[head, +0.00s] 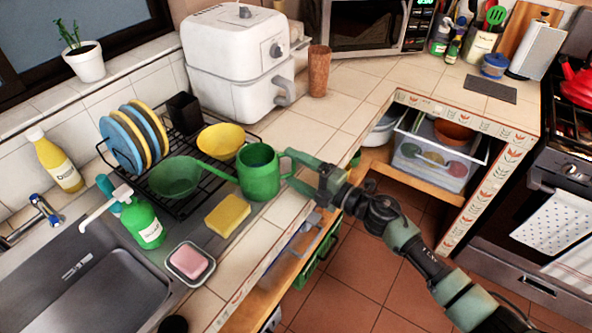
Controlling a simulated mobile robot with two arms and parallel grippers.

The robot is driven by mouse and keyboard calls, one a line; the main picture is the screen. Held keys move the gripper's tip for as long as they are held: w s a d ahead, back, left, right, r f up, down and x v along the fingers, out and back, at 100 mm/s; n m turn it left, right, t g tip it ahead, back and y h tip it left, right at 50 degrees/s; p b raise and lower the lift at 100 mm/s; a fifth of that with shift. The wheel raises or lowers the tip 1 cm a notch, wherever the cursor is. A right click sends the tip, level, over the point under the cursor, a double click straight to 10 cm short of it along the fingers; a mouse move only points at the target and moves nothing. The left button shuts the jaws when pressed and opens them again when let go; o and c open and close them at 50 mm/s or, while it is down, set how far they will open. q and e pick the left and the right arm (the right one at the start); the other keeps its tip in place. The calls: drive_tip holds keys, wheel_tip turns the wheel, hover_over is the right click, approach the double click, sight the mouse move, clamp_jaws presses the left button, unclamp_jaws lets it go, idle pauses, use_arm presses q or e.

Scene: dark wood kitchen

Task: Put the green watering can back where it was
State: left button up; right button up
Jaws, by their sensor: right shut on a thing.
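The green watering can (259,177) is upright at the counter's front edge, beside the black dish rack (203,204). Its spout points left toward the green bowl in the rack. My right gripper (318,180) is shut on the can's handle, on the can's right side. Whether the can's base touches the counter is hard to tell. My left gripper is not in view.
The rack holds plates (135,138), a green bowl (175,178) and a yellow bowl (221,141). A yellow sponge (228,215), a pink soap dish (190,262) and a green soap bottle (145,225) stand near the sink. A white air fryer (235,62) stands behind.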

drive_tip(key=o, duration=1.7)
drive_tip(key=shift+f, duration=0.15)
drive_tip(key=shift+o, duration=0.5)
drive_tip(key=shift+r, duration=0.35)
drive_tip(key=b+v, duration=0.2)
drive_tip(key=v, duration=1)
drive_tip(key=shift+d+f, duration=0.1)
drive_tip(key=shift+f, duration=0.05)
